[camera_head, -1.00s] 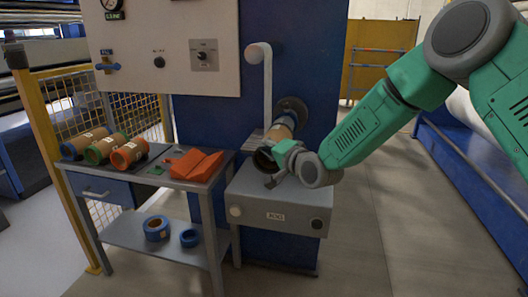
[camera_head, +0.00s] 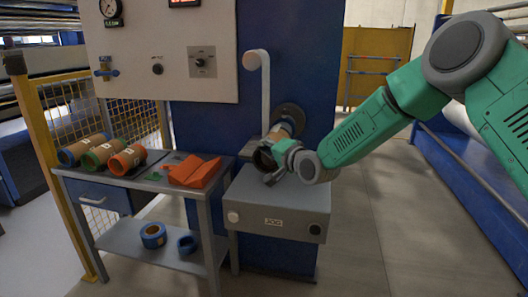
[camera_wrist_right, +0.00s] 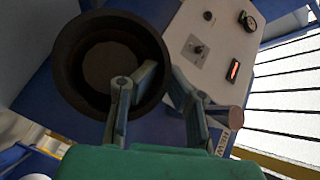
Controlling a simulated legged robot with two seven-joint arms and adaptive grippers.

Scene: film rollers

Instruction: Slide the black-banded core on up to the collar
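The black-banded core (camera_head: 281,131), a tan tube with a dark near end, lies in line with the spindle on the blue machine. Its far end is close to the round dark collar (camera_head: 291,112); whether they touch I cannot tell. The dark near mouth (camera_wrist_right: 66,62) fills the upper left of the right wrist view. My right gripper (camera_head: 272,168) is at this mouth. In the wrist view one finger lies inside the bore and the other outside, with the wall between the fingertips (camera_wrist_right: 162,72). The spindle inside is hard to make out. My left gripper is not in view.
A grey box (camera_head: 275,205) stands below the core. At left a bench (camera_head: 150,185) carries several banded cores (camera_head: 100,152) and an orange V-shaped holder (camera_head: 196,172). Blue rings (camera_head: 153,235) lie on its lower shelf. A white post (camera_head: 266,95) stands beside the spindle.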

